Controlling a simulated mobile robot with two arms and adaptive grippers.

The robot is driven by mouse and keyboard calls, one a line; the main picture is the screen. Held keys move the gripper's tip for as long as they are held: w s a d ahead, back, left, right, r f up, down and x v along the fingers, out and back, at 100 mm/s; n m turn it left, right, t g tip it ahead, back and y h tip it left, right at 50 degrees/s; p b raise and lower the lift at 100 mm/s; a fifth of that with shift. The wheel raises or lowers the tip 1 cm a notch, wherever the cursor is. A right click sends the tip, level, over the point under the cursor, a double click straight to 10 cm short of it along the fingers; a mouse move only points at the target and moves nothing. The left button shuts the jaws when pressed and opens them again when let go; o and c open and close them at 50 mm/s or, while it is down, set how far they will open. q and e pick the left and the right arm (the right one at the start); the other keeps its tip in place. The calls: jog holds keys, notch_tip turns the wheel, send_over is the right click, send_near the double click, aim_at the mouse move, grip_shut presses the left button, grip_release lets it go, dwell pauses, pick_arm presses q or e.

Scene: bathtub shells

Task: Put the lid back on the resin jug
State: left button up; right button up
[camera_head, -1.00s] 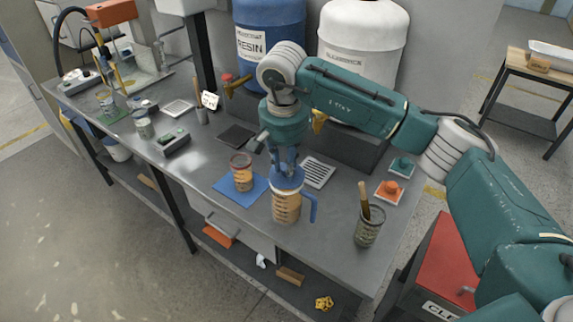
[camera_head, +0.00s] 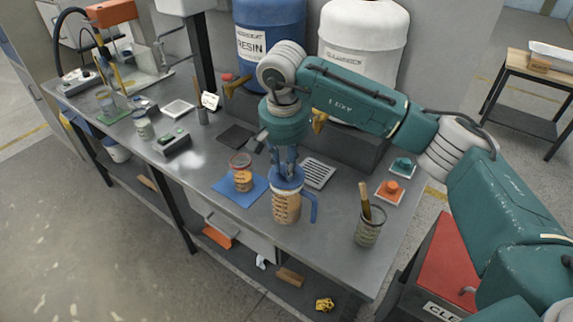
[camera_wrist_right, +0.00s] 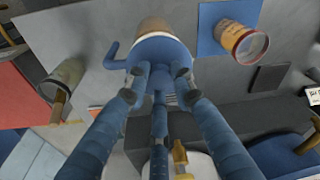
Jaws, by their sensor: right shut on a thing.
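The resin jug (camera_head: 286,208) is a clear measuring jug with orange-tan contents and a blue handle. It stands upright on the bench in the head view. The blue lid (camera_head: 289,183) is at the jug's mouth; it also shows in the right wrist view (camera_wrist_right: 160,50), over the jug's top. Whether the lid is fully seated, I cannot tell. My right gripper (camera_head: 286,168) is above the jug, pointing down, its blue fingers shut on the lid. In the right wrist view the fingers (camera_wrist_right: 158,75) meet the lid's top. My left gripper is out of view.
A cup of orange contents (camera_head: 243,181) stands on a blue mat (camera_head: 227,186) left of the jug. A glass with a wooden stick (camera_head: 369,232) stands to the right. A slotted plate (camera_head: 319,172) lies behind. The bench's front edge is close to the jug.

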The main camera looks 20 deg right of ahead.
grip_shut()
dwell(0.5)
jog(key=o, duration=1.6)
grip_release()
jog(key=shift+r+p, duration=1.55)
jog(key=shift+r, duration=1.95)
grip_shut()
